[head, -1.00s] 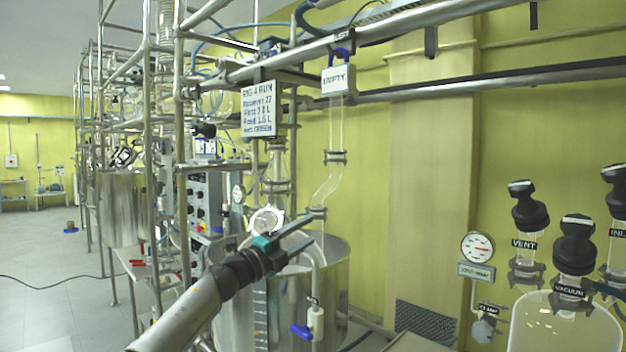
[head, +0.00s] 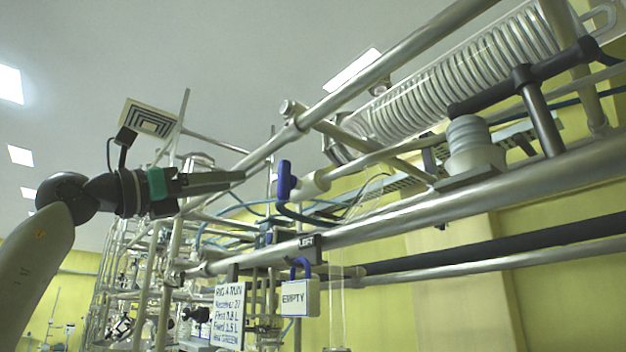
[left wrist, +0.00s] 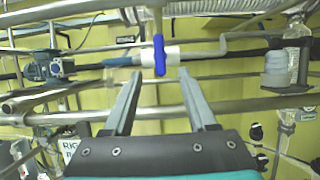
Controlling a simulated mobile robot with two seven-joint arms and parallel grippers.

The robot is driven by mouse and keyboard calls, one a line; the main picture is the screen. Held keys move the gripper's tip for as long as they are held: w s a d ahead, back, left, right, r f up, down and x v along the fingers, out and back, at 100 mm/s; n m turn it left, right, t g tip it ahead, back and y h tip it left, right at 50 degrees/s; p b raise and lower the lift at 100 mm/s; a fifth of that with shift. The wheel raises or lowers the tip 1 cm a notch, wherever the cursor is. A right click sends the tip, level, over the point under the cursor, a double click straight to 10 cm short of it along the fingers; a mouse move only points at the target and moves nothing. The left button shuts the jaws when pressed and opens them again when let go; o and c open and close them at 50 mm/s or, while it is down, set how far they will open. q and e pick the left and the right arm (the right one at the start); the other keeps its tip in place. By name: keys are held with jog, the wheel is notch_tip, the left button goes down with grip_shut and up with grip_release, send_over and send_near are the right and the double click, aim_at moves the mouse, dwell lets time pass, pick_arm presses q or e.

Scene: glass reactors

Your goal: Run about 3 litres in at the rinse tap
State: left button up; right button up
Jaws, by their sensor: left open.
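A tap with a blue lever handle (head: 287,180) and a white body (head: 315,183) sits high on the pipework, above the horizontal rail. I can read no label on it. In the left wrist view its blue handle (left wrist: 159,55) hangs upright, centred just beyond the fingertips, with the white body (left wrist: 176,55) lying crosswise behind. My left gripper (head: 240,180) is open and empty, pointing right toward the handle with a gap left. In the left wrist view its fingers (left wrist: 157,76) stand apart, one on each side of the handle. My right gripper is out of view.
A thick rail (head: 420,215) marked LEFT runs below the tap. A coiled glass condenser (head: 460,75) lies at upper right. Frame tubes crowd the space behind my gripper.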

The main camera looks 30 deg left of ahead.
aim_at(279, 170)
pick_arm(q)
jog(key=p+x, duration=0.2)
jog(key=x, duration=0.2)
jog(key=p+x, duration=0.2)
jog(key=x, duration=0.2)
jog(key=r+p+x, duration=0.1)
jog(key=x, duration=0.3)
jog(key=shift+w+r+p, duration=0.1)
jog(key=shift+r+p, duration=0.1)
jog(key=shift+p, duration=0.2)
jog(key=shift+w+d+r+p, duration=0.15)
jog(key=shift+w+p, duration=0.15)
jog(key=shift+w, duration=0.35)
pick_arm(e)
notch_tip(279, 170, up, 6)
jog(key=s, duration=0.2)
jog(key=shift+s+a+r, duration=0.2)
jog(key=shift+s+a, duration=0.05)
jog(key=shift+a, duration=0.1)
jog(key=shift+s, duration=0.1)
pick_arm(q)
grip_shut()
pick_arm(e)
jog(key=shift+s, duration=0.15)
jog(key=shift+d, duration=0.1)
